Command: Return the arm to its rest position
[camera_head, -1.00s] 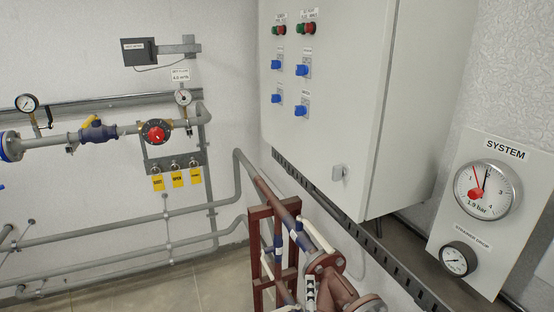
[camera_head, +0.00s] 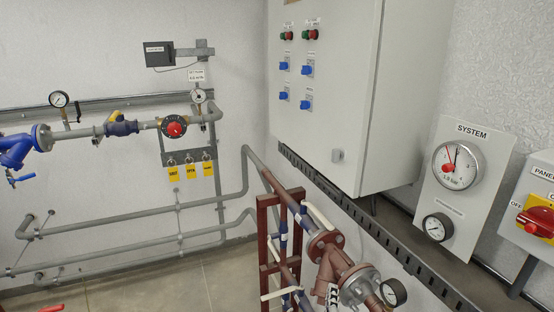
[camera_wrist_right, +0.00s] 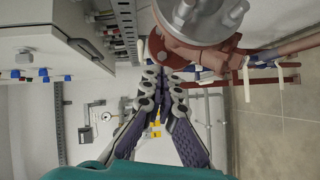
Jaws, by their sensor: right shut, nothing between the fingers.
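My right gripper (camera_head: 332,297) shows at the bottom of the head view, small, with its dark and white fingers beside the red-brown flanged pipework (camera_head: 335,265). In the right wrist view its two fingers (camera_wrist_right: 163,76) meet at the tips, shut with nothing between them. There a grey bolted flange (camera_wrist_right: 203,18) and red-brown pipe lie just beyond the tips; I cannot tell whether they touch. My left gripper is not in view.
A grey control cabinet (camera_head: 345,110) and a cable tray (camera_head: 375,225) line the right wall. The SYSTEM gauge panel (camera_head: 455,207) and a red switch (camera_head: 536,222) are further right. A red frame (camera_head: 264,240) carries the pipes. The tiled floor (camera_head: 185,287) at left is clear.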

